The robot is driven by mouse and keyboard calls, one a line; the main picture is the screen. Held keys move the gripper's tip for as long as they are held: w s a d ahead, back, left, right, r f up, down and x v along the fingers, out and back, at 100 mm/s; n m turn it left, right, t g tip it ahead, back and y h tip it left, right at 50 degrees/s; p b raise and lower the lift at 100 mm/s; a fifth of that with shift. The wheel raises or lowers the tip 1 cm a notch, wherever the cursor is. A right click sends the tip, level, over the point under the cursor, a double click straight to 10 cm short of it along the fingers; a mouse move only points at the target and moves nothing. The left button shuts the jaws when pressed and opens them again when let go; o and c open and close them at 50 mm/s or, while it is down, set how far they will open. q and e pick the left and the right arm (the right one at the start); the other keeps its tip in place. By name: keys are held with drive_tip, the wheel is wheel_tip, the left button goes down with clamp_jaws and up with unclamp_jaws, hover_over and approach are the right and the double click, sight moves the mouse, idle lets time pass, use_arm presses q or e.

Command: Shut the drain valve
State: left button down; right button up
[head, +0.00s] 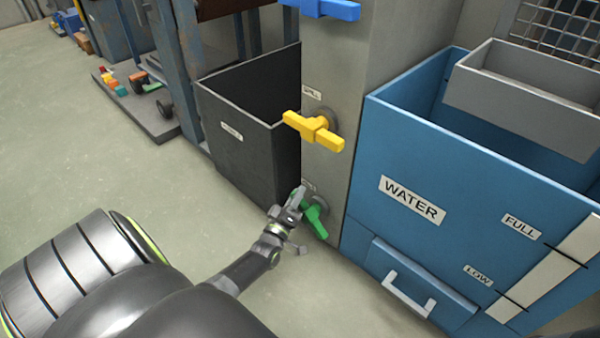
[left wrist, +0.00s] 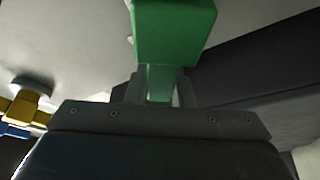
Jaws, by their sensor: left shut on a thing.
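A green valve handle (head: 317,220) sits low on the front of the grey column, below a yellow one. It lies slanted, from upper left to lower right. Its small label is mostly hidden. My left gripper (head: 297,198) is shut on the upper left end of the green handle. In the left wrist view, the green handle (left wrist: 174,35) runs down between the fingers of my left gripper (left wrist: 160,88). My right gripper is in neither view.
A yellow valve handle (head: 314,129) and a blue one (head: 325,9) are higher on the grey column (head: 345,75). A dark open bin (head: 236,134) stands left of it. A blue tank (head: 450,175) marked WATER stands right.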

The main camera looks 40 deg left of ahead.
use_arm(q)
drive_tip(key=shift+a+f+n+g+y+p, duration=0.2)
drive_tip(key=shift+f+n+g, duration=0.4)
drive_tip(key=shift+n, duration=0.75)
drive_tip(key=shift+a+f+n+g+y+p, duration=0.15)
drive_tip(key=shift+a+f+n+g, duration=0.2)
drive_tip(key=shift+f+n, duration=0.8)
drive_tip(key=shift+a+f+n+g+y, duration=0.15)
drive_tip(key=shift+f+n+g, duration=0.35)
drive_tip(key=shift+n, duration=1.1)
drive_tip(key=c, duration=1.3)
unclamp_jaws()
drive_tip(key=shift+o, duration=0.3)
drive_tip(key=shift+r, duration=0.1)
